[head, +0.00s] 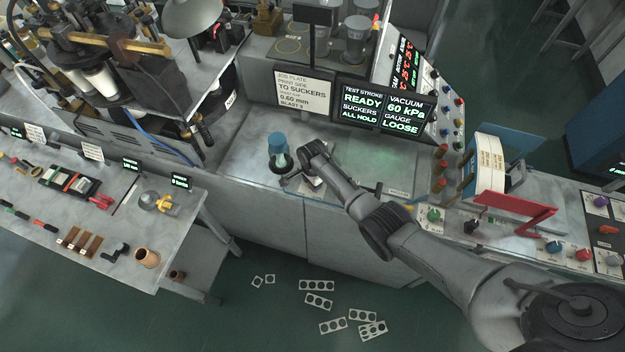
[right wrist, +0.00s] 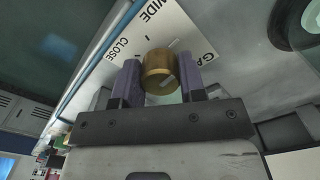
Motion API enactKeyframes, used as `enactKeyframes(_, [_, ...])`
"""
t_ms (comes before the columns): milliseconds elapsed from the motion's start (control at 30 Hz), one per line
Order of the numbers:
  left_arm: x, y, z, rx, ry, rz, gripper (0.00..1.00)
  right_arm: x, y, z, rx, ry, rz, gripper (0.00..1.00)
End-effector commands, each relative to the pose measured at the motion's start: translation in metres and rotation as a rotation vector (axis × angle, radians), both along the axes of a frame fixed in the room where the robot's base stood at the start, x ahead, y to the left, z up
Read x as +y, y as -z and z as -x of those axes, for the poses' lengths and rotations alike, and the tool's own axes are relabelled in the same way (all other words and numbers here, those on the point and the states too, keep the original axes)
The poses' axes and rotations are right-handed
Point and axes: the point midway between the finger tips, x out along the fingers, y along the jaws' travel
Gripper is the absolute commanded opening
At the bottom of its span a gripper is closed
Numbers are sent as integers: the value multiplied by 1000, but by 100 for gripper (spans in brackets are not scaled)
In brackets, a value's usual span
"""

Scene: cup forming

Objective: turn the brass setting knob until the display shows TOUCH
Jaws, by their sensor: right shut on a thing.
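In the right wrist view, the brass setting knob (right wrist: 157,66) stands between the two purple-padded fingers of my right gripper (right wrist: 161,78), which is shut on it. A pale mark shows on the knob's face. The white plate (right wrist: 183,28) behind it carries the words WIDE and CLOSE and part of another word. In the head view, my right arm reaches to the bench front, and its wrist hides the knob. The display (head: 405,114) reads VACUUM 60 kPa, GAUGE LOOSE. My left gripper is in neither view.
A second display (head: 360,105) reads READY, ALL HOLD. A red bracket (head: 515,212) and several control knobs lie right of my arm. Punched plates (head: 318,286) lie on the floor.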

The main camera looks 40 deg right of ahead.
Motion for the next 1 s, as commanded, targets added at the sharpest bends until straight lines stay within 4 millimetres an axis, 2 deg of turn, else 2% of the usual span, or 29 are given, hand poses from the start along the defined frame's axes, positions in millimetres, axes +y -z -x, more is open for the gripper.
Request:
enactKeyframes(567, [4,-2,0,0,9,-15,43,0,0,0,0,33,0,14])
enactKeyframes(600, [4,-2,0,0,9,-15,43,0,0,0,0,33,0,39])
enactKeyframes(833, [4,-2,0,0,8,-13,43,0,0,0,0,33,0,61])
enactKeyframes(1000, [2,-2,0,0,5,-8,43,0,0,0,0,32,0,63])
